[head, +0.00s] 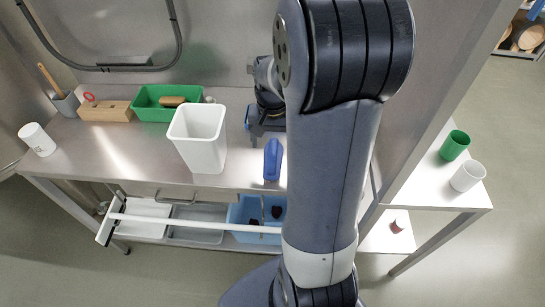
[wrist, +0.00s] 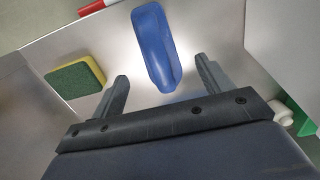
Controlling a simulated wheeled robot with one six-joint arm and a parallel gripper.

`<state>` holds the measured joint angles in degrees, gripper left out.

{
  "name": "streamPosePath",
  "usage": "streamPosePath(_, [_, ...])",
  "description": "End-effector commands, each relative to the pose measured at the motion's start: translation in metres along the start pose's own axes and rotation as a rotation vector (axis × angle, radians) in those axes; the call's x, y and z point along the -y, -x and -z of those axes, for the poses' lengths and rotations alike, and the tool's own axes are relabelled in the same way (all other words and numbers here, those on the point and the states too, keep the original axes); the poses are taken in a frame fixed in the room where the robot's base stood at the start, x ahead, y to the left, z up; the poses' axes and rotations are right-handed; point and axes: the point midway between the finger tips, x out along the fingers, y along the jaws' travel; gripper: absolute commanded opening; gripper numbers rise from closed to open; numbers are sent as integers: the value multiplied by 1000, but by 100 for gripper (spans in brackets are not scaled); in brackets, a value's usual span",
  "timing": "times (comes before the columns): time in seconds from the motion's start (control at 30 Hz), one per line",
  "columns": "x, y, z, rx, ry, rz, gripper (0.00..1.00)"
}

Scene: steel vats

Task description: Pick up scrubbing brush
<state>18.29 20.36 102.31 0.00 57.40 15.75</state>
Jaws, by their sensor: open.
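A blue, long, rounded object, which looks like the scrubbing brush (head: 273,160), lies on the steel table near its front edge. It also shows in the wrist view, where the blue brush (wrist: 156,42) lies ahead of my gripper. No bristles show. My gripper (wrist: 162,68) is open and empty, with one finger to each side of the brush's near end in the picture. I cannot tell how high the fingers are above it. In the head view my gripper (head: 265,132) is just behind the brush, partly hidden by my arm.
A white bin (head: 200,140) stands left of the brush. Behind are a green tray (head: 150,112) with a brown item and a wooden block (head: 105,111). A yellow-green sponge (wrist: 76,78) lies left in the wrist view.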

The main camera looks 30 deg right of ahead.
Motion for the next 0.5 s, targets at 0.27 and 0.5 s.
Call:
streamPosePath(0.27, [-1, -23, 0, 2, 0, -1, 75])
streamPosePath(0.5, [-2, -56, 1, 3, 0, -1, 75])
